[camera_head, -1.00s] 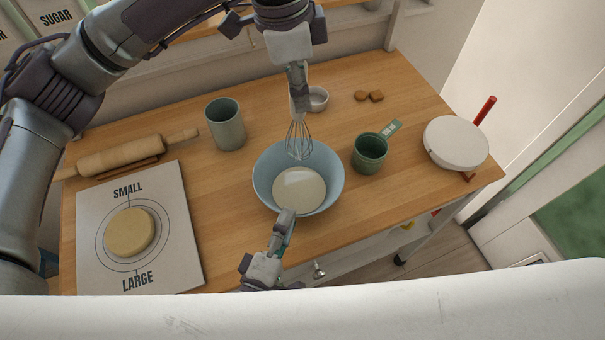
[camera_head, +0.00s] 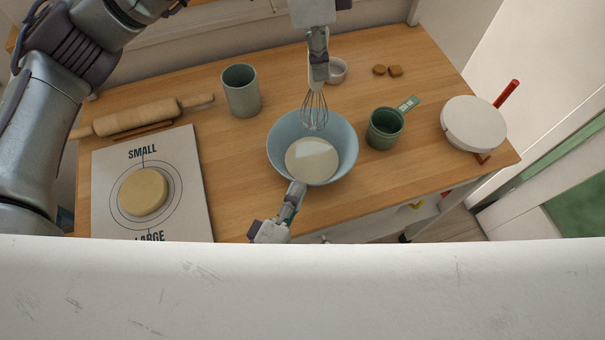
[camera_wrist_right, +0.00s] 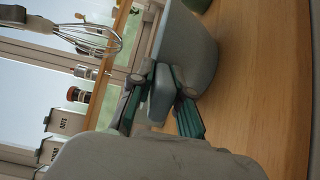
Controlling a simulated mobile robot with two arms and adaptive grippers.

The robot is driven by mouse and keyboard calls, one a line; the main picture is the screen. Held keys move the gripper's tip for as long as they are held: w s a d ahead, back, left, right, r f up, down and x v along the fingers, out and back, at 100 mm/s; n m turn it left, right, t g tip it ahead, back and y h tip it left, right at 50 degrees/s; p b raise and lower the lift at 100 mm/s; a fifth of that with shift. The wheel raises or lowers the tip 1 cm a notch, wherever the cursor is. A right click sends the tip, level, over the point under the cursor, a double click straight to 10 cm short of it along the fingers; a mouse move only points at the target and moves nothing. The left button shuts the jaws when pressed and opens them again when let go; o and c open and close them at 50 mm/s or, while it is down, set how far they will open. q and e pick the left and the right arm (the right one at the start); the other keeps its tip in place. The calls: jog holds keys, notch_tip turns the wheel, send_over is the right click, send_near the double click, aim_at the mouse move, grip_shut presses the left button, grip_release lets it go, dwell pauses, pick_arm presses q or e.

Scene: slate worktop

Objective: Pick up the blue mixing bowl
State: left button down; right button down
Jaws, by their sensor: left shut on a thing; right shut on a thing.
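The blue mixing bowl (camera_head: 348,152) stands on the wooden worktop, with pale liquid (camera_head: 312,160) inside. My right gripper (camera_head: 294,192) is shut on the bowl's near rim; in the right wrist view the fingers (camera_wrist_right: 160,103) clasp a lip of the bowl (camera_wrist_right: 190,50). My left gripper (camera_head: 318,72) is shut on the handle of a wire whisk (camera_head: 315,110). The whisk hangs upright with its wires over the bowl's far part; I cannot tell whether they touch it. The whisk also shows in the right wrist view (camera_wrist_right: 95,40).
A green measuring cup (camera_head: 384,130) stands close right of the bowl. A grey-green canister (camera_head: 241,92), a rolling pin (camera_head: 135,118) and a dough board (camera_head: 188,205) lie to the left. A small white bowl (camera_head: 338,72) is behind; a white round object (camera_head: 473,122) is at right.

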pick_arm(q)
jog(key=shift+r, duration=0.15)
pick_arm(e)
jog(key=shift+r, duration=0.2)
